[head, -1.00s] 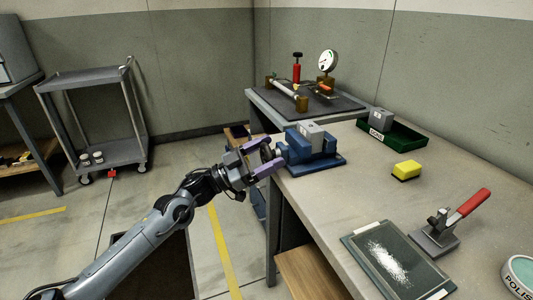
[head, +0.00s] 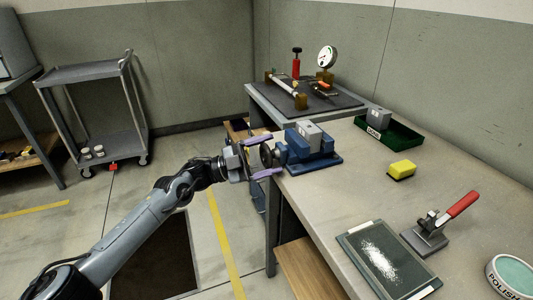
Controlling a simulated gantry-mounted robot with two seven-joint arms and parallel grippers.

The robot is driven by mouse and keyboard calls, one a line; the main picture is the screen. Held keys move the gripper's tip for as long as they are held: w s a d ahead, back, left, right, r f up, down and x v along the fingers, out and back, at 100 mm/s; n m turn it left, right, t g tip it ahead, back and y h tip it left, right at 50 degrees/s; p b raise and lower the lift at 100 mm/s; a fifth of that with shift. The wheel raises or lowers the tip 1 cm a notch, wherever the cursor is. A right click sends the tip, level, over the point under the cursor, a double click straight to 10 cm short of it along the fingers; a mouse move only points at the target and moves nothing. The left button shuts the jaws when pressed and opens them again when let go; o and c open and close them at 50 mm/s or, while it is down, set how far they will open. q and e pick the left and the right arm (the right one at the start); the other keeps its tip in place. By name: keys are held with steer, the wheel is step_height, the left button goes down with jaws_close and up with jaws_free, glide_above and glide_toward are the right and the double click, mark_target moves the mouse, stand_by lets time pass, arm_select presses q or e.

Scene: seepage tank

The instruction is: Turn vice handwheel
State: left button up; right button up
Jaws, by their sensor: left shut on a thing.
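The blue vice (head: 314,160) stands at the left edge of the workbench, with a grey metal block (head: 309,132) in it. Its dark round handwheel (head: 267,156) faces left, out over the bench edge. My left gripper (head: 264,157) reaches in from the left, with one purple finger above the wheel and one below it. It is shut on the handwheel, whose rim is partly hidden by the gripper. My right gripper is not in view.
On the workbench (head: 340,200) are a yellow sponge (head: 402,170), a green tray (head: 390,134) with a grey block, a red-handled clamp (head: 440,222), a dark plate with white powder (head: 388,262) and a polish tin (head: 513,275). A gauge rig (head: 300,90) stands behind.

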arm_select(q)
steer(key=shift+f, duration=0.1)
stand_by(0.4)
steer(key=o, duration=1)
steer(key=shift+c, duration=0.2)
